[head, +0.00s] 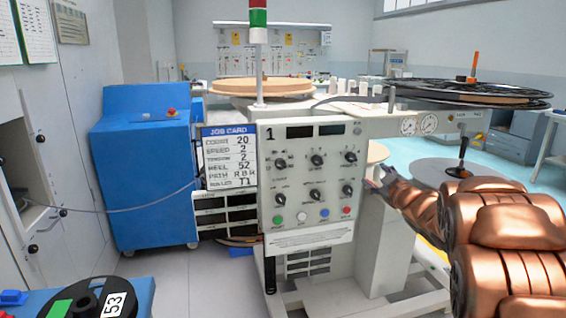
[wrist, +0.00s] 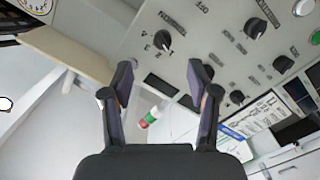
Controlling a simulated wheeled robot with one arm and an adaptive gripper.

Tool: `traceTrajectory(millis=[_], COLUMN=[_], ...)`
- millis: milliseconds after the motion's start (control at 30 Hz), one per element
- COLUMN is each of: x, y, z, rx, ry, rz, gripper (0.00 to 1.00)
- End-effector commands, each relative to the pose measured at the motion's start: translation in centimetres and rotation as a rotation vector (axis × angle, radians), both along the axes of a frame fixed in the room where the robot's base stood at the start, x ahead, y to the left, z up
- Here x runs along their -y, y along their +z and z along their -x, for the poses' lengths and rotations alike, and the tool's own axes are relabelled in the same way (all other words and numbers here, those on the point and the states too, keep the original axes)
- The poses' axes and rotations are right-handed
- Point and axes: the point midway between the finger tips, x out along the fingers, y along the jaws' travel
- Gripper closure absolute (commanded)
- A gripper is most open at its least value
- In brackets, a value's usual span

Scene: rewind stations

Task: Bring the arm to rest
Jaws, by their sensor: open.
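My copper-coloured arm (head: 500,235) reaches in from the right in the head view. My gripper (head: 374,180) is at the right edge of the machine's control panel (head: 310,175). In the wrist view my gripper (wrist: 160,85) is open, with its two dark fingers apart and nothing between them. A black knob (wrist: 163,40) on the panel lies just beyond the fingertips in that view. Whether a fingertip touches the panel cannot be told.
A job card (head: 229,157) hangs left of the panel. A blue cabinet (head: 145,165) stands at the left. A reel marked 53 (head: 90,300) lies at the front left. A large black reel (head: 470,92) sits on the machine's right top. Grey floor (head: 195,280) is clear between.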

Motion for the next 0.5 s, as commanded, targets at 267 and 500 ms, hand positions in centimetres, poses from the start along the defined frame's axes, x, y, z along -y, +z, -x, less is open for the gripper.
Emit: traceTrajectory(millis=[267, 500], x=[1.9, 1.7], y=[-3.1, -7.8], z=[4.2, 11.4], rx=[-0.229, -0.495], ry=[-0.254, -0.456], rz=[-0.073, -0.170], gripper=[0.40, 0.40])
